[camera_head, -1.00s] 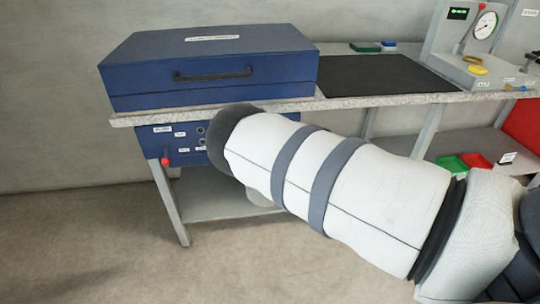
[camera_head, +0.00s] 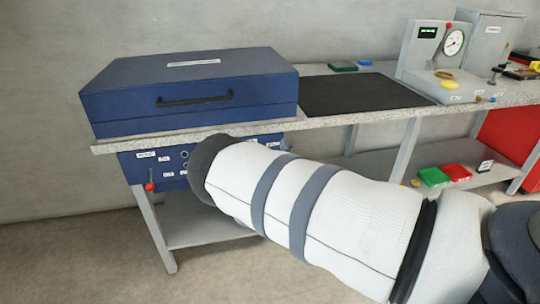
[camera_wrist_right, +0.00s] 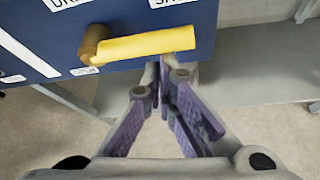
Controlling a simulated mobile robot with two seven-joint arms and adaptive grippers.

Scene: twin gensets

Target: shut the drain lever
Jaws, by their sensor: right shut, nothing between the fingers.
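In the right wrist view a yellow drain lever (camera_wrist_right: 146,44) lies nearly level, slightly raised at its right end. Its brownish round pivot (camera_wrist_right: 95,43) is at the left on a blue panel (camera_wrist_right: 205,20). White labels sit above it, partly cut off. My right gripper (camera_wrist_right: 165,74) is shut and empty, its tips just below the lever's right part in the picture. I cannot tell whether they touch it. In the head view my right arm covers the gripper and the lever. My left gripper is not in view.
A blue case (camera_head: 190,95) stands on a speckled bench (camera_head: 330,122) beside a black mat (camera_head: 360,94). Under the case, a blue panel (camera_head: 140,171) carries a small red-tipped lever (camera_head: 150,187). A gauge unit (camera_head: 430,60) stands at the right. Floor at the lower left is clear.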

